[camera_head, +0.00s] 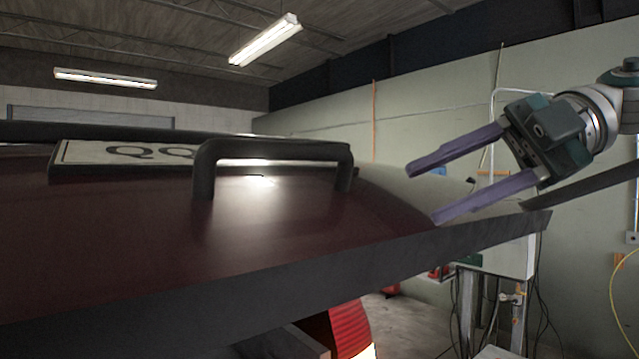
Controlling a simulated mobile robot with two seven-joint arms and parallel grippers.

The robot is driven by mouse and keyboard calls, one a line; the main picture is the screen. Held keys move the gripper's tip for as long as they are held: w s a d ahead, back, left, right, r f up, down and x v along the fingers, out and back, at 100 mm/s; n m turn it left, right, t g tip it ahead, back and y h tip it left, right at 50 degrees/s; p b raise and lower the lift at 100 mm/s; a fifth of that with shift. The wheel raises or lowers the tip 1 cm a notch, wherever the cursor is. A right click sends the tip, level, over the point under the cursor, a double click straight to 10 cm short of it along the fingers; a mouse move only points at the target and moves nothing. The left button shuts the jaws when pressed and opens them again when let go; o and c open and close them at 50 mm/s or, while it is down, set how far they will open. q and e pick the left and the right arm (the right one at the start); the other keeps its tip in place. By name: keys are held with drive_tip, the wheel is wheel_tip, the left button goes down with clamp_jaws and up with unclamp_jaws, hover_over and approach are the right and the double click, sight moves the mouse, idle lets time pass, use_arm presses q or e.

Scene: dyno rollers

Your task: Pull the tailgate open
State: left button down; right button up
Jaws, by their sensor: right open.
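The tailgate (130,225) is a dark red panel with a dark lower edge, filling the lower left of the head view. It is raised and tilted, seen from close up. A black bar handle (275,150) stands out from it, near a white licence plate (110,152). My right gripper (422,194) is open and empty, with two purple fingers pointing left. It is at the right of the tailgate, apart from the handle in the picture. My left gripper is not in view.
A red tail light (351,328) shows below the tailgate. A pale stand with cables (497,275) is at the lower right, and a yellow hose (613,290) hangs at the right edge. A pale wall (440,110) is behind. The space around my right gripper looks clear.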

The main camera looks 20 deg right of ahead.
drive_tip(key=shift+s+d+r+p, duration=0.2)
drive_tip(key=shift+d+r+p, duration=0.7)
drive_tip(key=shift+d, duration=0.2)
drive_tip(key=shift+s+d+r+p, duration=0.15)
drive_tip(key=shift+d+r+p, duration=0.65)
drive_tip(key=shift+d, duration=0.3)
